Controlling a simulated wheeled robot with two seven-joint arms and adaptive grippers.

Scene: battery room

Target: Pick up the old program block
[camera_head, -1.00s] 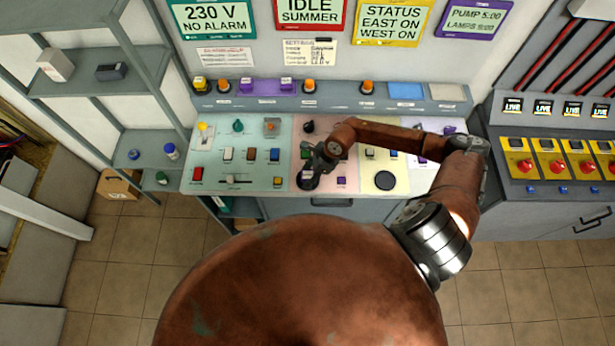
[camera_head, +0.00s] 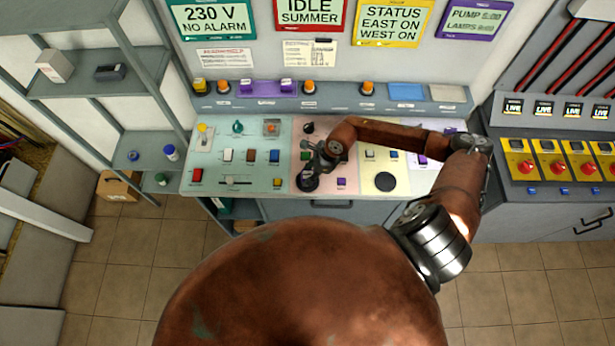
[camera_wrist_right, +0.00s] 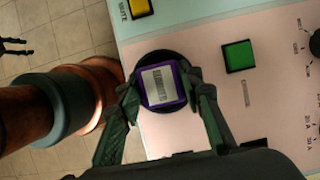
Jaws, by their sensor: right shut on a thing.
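The old program block, a purple square block with a pale printed label (camera_wrist_right: 163,86), sits between the fingertips of my right gripper (camera_wrist_right: 166,90) in the right wrist view. My right gripper is shut on it. A round black socket (camera_wrist_right: 181,57) shows around and behind the block; I cannot tell whether the block still touches it. In the head view my right gripper (camera_head: 319,164) is over the pink panel section, at the black socket (camera_head: 307,183), and its fingers hide the block. Dark fingers at the left edge of the wrist view look like my left gripper (camera_wrist_right: 15,47).
A green button (camera_wrist_right: 238,56) is close to the right of the gripper. Knobs, switches and a slider (camera_head: 236,181) crowd the console. Purple pieces stand in a purple tray (camera_head: 266,88) on the ledge behind. Another round black disc (camera_head: 385,181) lies on the cream section.

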